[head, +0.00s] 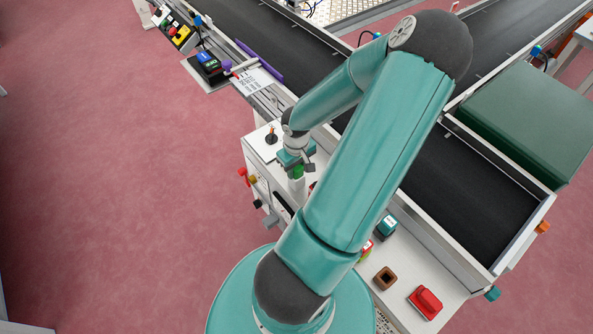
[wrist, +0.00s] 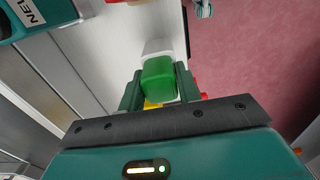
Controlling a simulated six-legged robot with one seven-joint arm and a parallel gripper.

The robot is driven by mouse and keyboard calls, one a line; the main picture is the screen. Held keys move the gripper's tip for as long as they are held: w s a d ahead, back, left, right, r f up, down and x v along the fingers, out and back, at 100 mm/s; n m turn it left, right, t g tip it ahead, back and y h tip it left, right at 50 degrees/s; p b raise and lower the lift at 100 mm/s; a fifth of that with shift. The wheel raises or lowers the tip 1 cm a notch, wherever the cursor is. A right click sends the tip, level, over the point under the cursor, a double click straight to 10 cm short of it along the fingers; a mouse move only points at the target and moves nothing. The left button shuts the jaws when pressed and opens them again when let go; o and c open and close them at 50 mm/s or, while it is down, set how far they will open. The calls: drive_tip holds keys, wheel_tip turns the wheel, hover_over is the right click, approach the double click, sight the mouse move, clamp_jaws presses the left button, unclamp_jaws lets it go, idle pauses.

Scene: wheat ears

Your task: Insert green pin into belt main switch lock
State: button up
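My gripper (head: 297,166) is over the white control panel at the left end of the conveyor in the head view. In the wrist view, my gripper (wrist: 158,86) has a green block, the green pin (wrist: 158,78), between its two dark green fingers, which press against its sides. A pale block (wrist: 157,47) lies just beyond the pin; I cannot tell whether they touch. A bit of the green pin also shows below the gripper in the head view (head: 298,172). I cannot tell which part is the belt main switch lock; my arm hides part of the panel.
A brown square socket (head: 385,278), a red switch (head: 425,301) and a teal box (head: 386,227) stand on the panel's right part. A black joystick (head: 271,136) stands left of my gripper. Colored knobs (head: 247,178) stick out from the panel's left side. The pink floor is clear.

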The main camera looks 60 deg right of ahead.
drive_tip(key=c, duration=0.5)
drive_tip(key=shift+r, duration=5.05)
